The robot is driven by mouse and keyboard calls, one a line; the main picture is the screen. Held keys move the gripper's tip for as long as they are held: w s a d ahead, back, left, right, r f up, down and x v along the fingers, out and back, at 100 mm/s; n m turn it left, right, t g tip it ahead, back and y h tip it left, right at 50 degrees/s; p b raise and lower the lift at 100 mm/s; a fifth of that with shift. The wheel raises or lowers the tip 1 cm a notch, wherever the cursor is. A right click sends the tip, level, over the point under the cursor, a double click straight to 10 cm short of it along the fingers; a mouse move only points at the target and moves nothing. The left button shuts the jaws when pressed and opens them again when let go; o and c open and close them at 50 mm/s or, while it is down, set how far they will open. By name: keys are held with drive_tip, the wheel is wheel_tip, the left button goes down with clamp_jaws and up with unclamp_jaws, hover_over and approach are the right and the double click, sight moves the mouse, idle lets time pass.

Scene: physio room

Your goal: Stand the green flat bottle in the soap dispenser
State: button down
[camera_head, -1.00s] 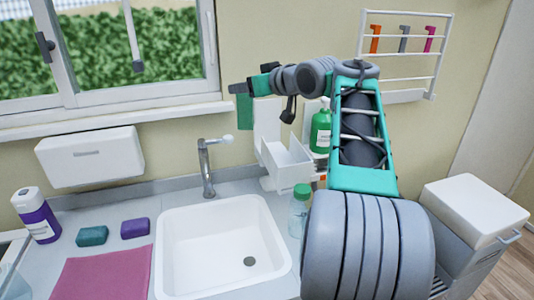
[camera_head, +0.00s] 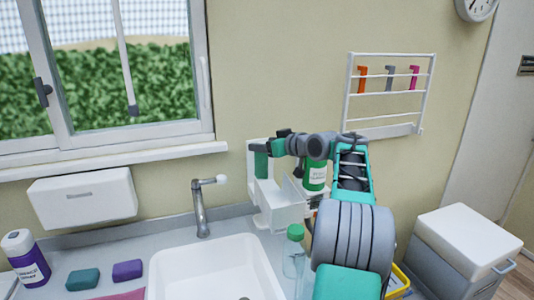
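The green flat bottle (camera_head: 261,163) hangs upright from my gripper (camera_head: 268,147), which appears shut on its top. The bottle is in front of the white back plate of the soap dispenser (camera_head: 283,212), above its open holder. The dispenser is on the wall to the right of the tap. I cannot tell the exact gap between the bottle's base and the holder. My fingertips are small and partly hidden here.
Another green bottle (camera_head: 315,176) with a white label stands right of the dispenser, partly behind my arm. A clear bottle with a green cap (camera_head: 295,233) stands below. The tap (camera_head: 201,208) and sink (camera_head: 212,268) are left. A wire rack (camera_head: 390,95) hangs at upper right.

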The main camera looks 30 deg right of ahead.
sight(267, 156)
drive_tip(key=shift+w+d+f, duration=0.1)
drive_tip(key=shift+d+f, duration=0.1)
drive_tip(key=shift+d, duration=0.05)
drive_tip(key=f, duration=0.2)
drive_tip(key=f+p, duration=0.1)
drive_tip(key=shift+w+d+f, duration=0.15)
drive_tip(key=shift+d+f, duration=0.15)
drive_tip(key=shift+f, duration=0.4)
drive_tip(key=shift+c, duration=1.2)
unclamp_jaws()
drive_tip(key=shift+r, duration=0.1)
drive_tip(key=shift+r, duration=0.3)
drive_tip(key=b+v, duration=0.2)
drive_tip(key=v, duration=1)
